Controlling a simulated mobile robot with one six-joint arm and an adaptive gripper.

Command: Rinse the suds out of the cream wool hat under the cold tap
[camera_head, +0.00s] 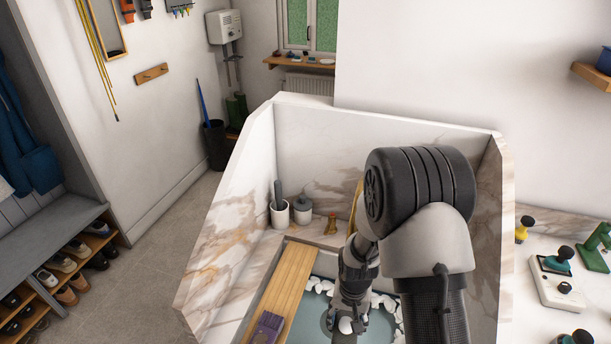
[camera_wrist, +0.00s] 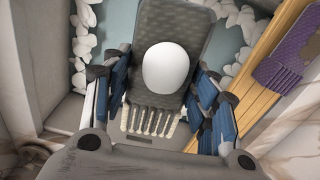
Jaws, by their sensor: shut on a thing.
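My gripper (camera_head: 347,312) points down into the basin, and its blue-padded fingers show in the wrist view (camera_wrist: 162,85). The fingers flank a grey textured, paddle-shaped thing (camera_wrist: 180,20) with a row of pale teeth at its near end, and are shut on it. A smooth white rounded thing (camera_wrist: 166,68) lies over its middle; it also shows by the gripper in the head view (camera_head: 346,325). I cannot tell whether either is the cream wool hat. The basin holds teal water (camera_head: 316,304) with white suds (camera_head: 384,300) at its edges. A brass piece, perhaps the tap, is mostly hidden behind my arm.
Marble walls (camera_head: 225,235) enclose the sink. A counter (camera_head: 545,320) is at right.

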